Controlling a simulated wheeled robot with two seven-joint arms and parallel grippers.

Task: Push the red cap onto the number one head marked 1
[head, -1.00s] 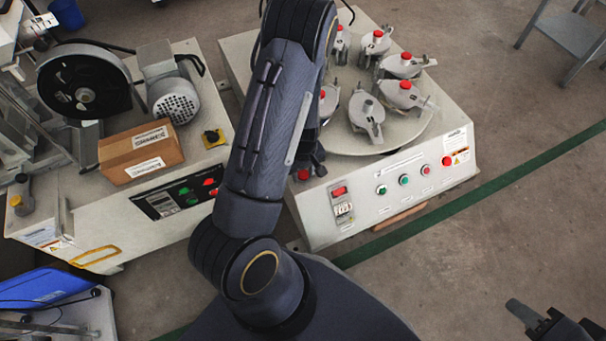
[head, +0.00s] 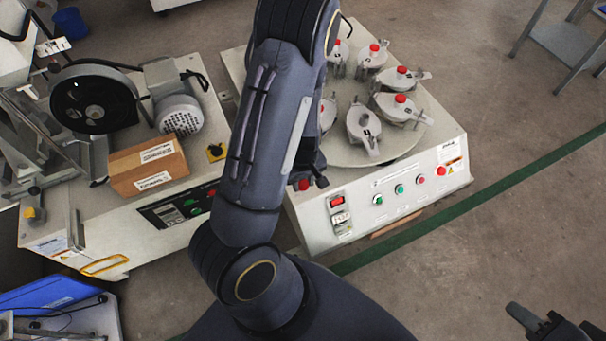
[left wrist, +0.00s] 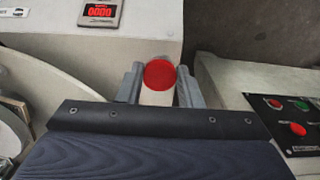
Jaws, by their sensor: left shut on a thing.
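My left gripper (head: 312,182) hangs just in front of the turntable machine's near left corner. It is shut on the red cap (head: 302,185), which shows at its tip. In the left wrist view the red cap (left wrist: 159,74), round on a pale stem, sits between the two grey fingers (left wrist: 160,88). On the turntable (head: 345,154), one grey head (head: 363,128) has no red cap and carries a dark mark too small to read. Several other heads there have red caps. My arm hides the turntable's left part. My right gripper (head: 528,318) is at the lower right, away from the machine.
The turntable machine's front panel (head: 400,190) has several buttons and a small display. To the left stands another machine with a motor (head: 180,112) and a cardboard box (head: 148,166) on it.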

